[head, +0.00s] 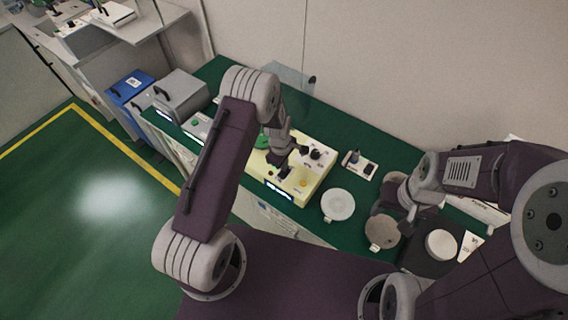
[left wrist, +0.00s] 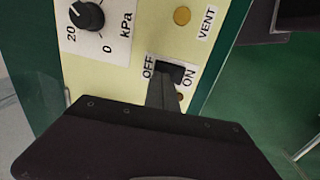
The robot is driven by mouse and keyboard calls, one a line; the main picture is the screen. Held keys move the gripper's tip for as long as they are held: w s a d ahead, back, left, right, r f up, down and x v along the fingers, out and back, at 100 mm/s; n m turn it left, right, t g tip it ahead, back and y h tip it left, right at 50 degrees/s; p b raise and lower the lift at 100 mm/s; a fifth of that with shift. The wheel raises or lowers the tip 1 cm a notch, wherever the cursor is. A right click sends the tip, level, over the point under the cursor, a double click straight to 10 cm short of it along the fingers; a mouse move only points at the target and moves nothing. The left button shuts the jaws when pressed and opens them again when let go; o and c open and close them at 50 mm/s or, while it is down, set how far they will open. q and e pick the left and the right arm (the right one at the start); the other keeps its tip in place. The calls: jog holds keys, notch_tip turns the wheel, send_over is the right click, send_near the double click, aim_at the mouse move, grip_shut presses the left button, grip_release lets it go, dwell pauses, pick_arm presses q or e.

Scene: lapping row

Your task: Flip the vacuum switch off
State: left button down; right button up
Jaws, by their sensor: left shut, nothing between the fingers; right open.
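The cream vacuum box (head: 318,186) sits on the green bench, with labels and controls on its top. In the left wrist view the black vacuum switch (left wrist: 172,71) lies between the OFF and ON labels, partly covered by my fingers. My left gripper (head: 278,160) is shut and empty over the box. In the left wrist view its narrow fingertips (left wrist: 163,90) are at the switch; I cannot tell whether they touch it or which way it is set. My right gripper (head: 403,204) is open, to the right over the bench near the round plates.
A black kPa knob (left wrist: 87,15) and a yellow VENT button (left wrist: 182,15) are near the switch. A pale disc (head: 338,204) and a tan disc (head: 382,231) lie right of the box. A small black-switched block (head: 360,164) stands behind them. A blue bin (head: 130,88) is at left.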

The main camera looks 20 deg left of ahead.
pick_arm(q)
jog(key=shift+f, duration=0.25)
jog(key=shift+f, duration=0.15)
jog(key=shift+d, duration=0.1)
jog(key=shift+s, duration=0.1)
